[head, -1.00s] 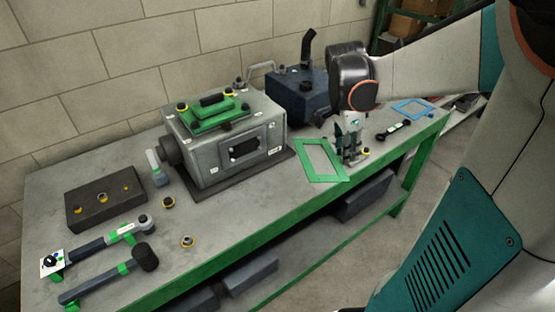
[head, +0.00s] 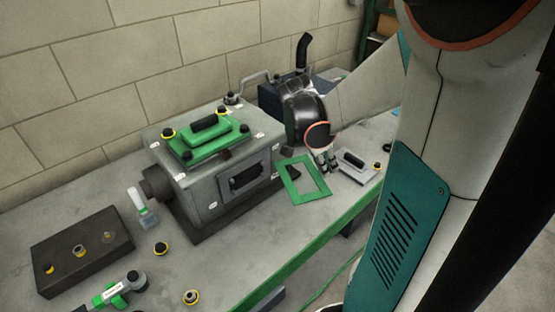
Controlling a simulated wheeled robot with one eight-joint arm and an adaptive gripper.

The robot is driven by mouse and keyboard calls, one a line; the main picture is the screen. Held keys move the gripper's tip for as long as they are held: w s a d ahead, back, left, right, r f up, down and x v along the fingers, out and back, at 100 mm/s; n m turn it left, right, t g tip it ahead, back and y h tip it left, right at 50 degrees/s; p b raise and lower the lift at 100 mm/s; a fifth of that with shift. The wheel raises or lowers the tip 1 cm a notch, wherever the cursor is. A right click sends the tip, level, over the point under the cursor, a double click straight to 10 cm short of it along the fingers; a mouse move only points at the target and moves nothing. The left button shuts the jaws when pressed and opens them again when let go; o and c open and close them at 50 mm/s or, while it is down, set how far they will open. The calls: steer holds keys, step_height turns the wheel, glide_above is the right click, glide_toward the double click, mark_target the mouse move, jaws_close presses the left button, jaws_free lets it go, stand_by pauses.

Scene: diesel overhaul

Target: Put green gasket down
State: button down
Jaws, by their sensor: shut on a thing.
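The green gasket (head: 286,184) is a flat rectangular frame with an open middle. It shows in the head view just right of the grey engine block (head: 212,172), near the front edge of the bench. My gripper (head: 326,163) is at the gasket's right side, shut on its edge. The fingertips are small and partly hidden by my wrist, so the exact contact is hard to see. I cannot tell whether the gasket touches the bench top or hangs a little above it.
A green cover with a black handle (head: 208,137) sits on the block. A grey plate with a black handle (head: 354,168) lies right of my gripper. A dark blue unit (head: 270,98) stands behind. A dark bolt block (head: 82,250) and loose yellow-ringed parts lie at the left.

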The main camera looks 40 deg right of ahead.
mark_target(313, 174)
step_height(313, 174, down, 11)
steer(key=b, duration=0.3)
steer(key=shift+f+b, duration=0.1)
steer(key=shift+b, duration=0.2)
steer(key=shift+f+b, duration=0.45)
steer(key=c, duration=1.5)
jaws_free()
steer(key=shift+o, duration=0.2)
steer(key=shift+r, duration=0.15)
steer(key=shift+r+p, duration=0.25)
steer(key=shift+p, duration=0.15)
steer(key=p+v, duration=0.4)
steer(key=v, duration=0.8)
steer(key=shift+r, duration=0.15)
